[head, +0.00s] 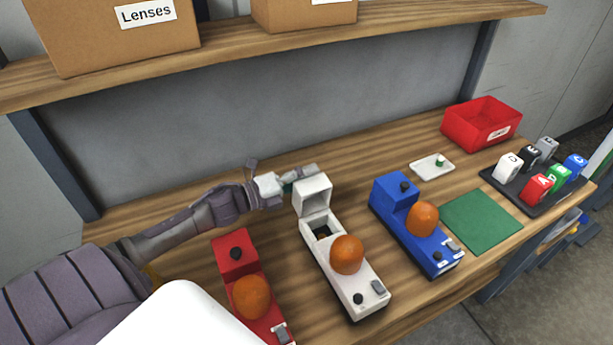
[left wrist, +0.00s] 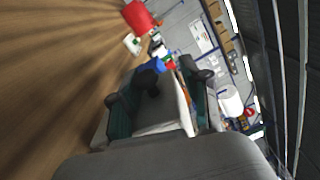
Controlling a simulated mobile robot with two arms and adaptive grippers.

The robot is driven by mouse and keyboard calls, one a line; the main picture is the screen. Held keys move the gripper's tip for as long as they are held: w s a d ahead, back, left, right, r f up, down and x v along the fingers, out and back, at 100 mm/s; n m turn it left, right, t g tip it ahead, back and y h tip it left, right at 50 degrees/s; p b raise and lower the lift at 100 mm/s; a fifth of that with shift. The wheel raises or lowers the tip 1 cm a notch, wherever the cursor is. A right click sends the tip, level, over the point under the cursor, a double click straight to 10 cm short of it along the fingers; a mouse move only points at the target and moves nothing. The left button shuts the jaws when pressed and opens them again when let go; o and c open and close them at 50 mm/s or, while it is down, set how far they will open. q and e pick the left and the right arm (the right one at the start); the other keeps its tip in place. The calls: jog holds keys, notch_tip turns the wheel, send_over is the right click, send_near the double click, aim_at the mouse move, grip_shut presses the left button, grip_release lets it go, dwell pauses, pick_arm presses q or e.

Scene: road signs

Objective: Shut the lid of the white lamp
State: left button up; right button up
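The white lamp (head: 345,268) stands on the bench between a red and a blue lamp. Its lid (head: 313,196) stands raised at the back end, with the compartment below uncovered. An orange dome (head: 346,254) sits in front of it. My left gripper (head: 297,179) is behind and left of the raised lid. In the left wrist view my left gripper (left wrist: 157,97) has its teal fingers spread apart. My right gripper is not in view.
The red lamp (head: 238,254) is close on the left, the blue lamp (head: 393,205) on the right; both lids are shut. A green mat (head: 482,220), small white plate (head: 432,167), red bin (head: 480,139) and black tray (head: 535,199) are further right. A shelf (head: 225,52) overhangs the back.

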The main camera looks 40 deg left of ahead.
pick_arm(q)
jog(key=v, duration=1.2)
dwell(0.3)
jog(key=shift+r, duration=0.1)
